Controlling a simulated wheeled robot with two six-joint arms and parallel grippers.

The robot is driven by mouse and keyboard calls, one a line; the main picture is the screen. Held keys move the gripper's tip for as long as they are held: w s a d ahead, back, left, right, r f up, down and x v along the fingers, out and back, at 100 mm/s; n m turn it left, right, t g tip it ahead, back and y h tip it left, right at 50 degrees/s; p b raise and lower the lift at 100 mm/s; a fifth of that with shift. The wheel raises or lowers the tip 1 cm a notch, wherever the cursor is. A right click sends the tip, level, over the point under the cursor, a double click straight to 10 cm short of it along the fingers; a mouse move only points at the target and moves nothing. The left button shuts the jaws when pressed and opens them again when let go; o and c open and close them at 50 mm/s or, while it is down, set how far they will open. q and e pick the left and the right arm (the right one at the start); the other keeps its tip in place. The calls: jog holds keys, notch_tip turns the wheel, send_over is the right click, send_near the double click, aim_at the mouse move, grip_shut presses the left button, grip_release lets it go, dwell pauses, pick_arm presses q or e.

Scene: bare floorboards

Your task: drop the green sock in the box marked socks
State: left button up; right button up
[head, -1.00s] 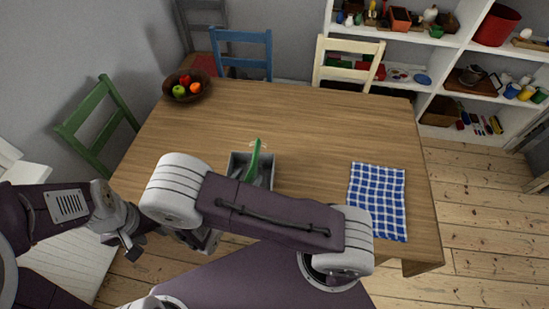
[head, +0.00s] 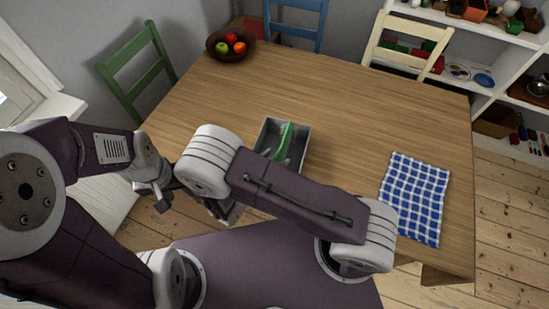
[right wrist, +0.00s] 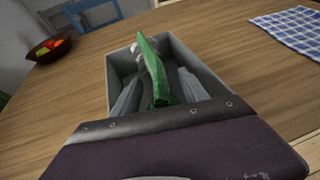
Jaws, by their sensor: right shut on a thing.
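The green sock (head: 284,143) is a long bright green strip over the open grey box (head: 304,143) on the table. In the right wrist view the sock (right wrist: 153,65) stands between the fingers of my right gripper (right wrist: 157,92), which is shut on it. The gripper is above or within the opening of the box (right wrist: 205,72); how deep is unclear. Grey and whitish things lie in the box. No marking on the box is readable. In the head view my arm hides the near part of the box. My left gripper (head: 161,197) is left of the box, away from the sock, its jaws unclear.
A blue checked cloth (head: 415,198) lies at the table's right. A brown fruit bowl (head: 231,46) stands at the back left corner. Green (head: 139,68), blue (head: 296,22) and cream (head: 408,46) chairs stand around the table. Bare wood lies behind the box.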

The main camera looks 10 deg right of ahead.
jog(key=shift+f, duration=0.15)
jog(key=o, duration=1.4)
